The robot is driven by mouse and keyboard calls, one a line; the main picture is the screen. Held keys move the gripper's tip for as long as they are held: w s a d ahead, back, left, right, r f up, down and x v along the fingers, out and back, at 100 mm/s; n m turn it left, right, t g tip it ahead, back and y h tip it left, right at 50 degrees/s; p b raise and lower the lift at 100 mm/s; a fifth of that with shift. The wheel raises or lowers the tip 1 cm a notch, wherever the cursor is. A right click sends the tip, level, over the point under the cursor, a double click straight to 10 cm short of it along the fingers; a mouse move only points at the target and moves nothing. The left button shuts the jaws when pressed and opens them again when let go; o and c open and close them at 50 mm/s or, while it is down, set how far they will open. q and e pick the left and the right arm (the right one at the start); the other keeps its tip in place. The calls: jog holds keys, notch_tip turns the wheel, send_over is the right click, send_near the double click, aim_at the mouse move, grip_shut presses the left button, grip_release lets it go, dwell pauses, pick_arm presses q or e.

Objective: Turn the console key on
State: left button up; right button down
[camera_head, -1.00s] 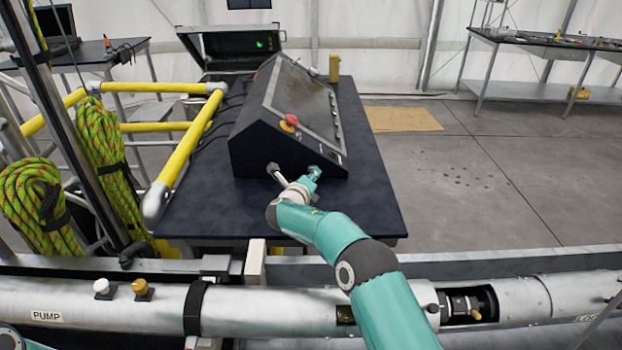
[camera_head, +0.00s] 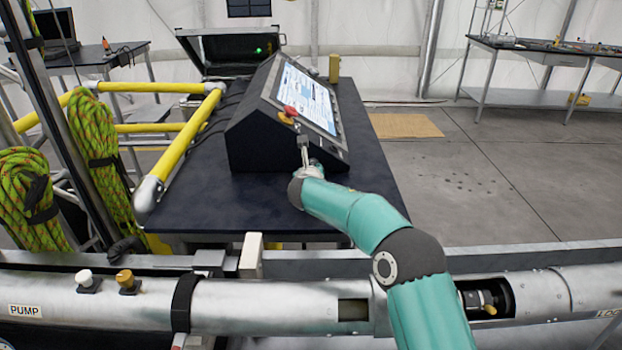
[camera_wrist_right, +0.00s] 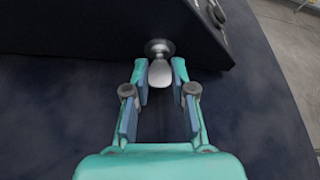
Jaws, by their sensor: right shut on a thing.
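The console (camera_head: 258,135) is a dark sloped box on a dark table, and its screen (camera_head: 305,100) is lit. The key (camera_wrist_right: 159,72) shows in the right wrist view as a pale silver tab on a round lock (camera_wrist_right: 159,47) in the console's front face. My right gripper (camera_wrist_right: 161,80) is shut on the key, with a finger pad at each side of it. In the head view my right gripper (camera_head: 304,150) is at the console's lower front edge, and the key cannot be made out there. My left gripper is not in view.
A red emergency knob (camera_head: 289,112) sits on the console just above my gripper. A yellow rail (camera_head: 185,140) and coiled green ropes (camera_head: 92,140) stand to the left. A metal pipe (camera_head: 260,305) crosses the front. The tabletop (camera_head: 365,185) right of the console is clear.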

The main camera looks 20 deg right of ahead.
jog(key=shift+a+f+m+y+b, duration=0.1)
jog(key=shift+f+m+y+b, duration=0.2)
jog(key=shift+m+y+b, duration=0.45)
jog(key=c, duration=1.3)
grip_release()
jog(key=shift+o, duration=0.3)
jog(key=shift+r, duration=0.1)
jog(key=shift+r, duration=0.1)
jog(key=shift+s, duration=0.1)
jog(key=shift+s+a+r, duration=0.1)
jog(key=shift+s+r, duration=0.2)
jog(key=shift+s, duration=0.25)
jog(key=v, duration=1)
jog(key=shift+s+a+f, duration=0.2)
jog(key=shift+s+f, duration=0.05)
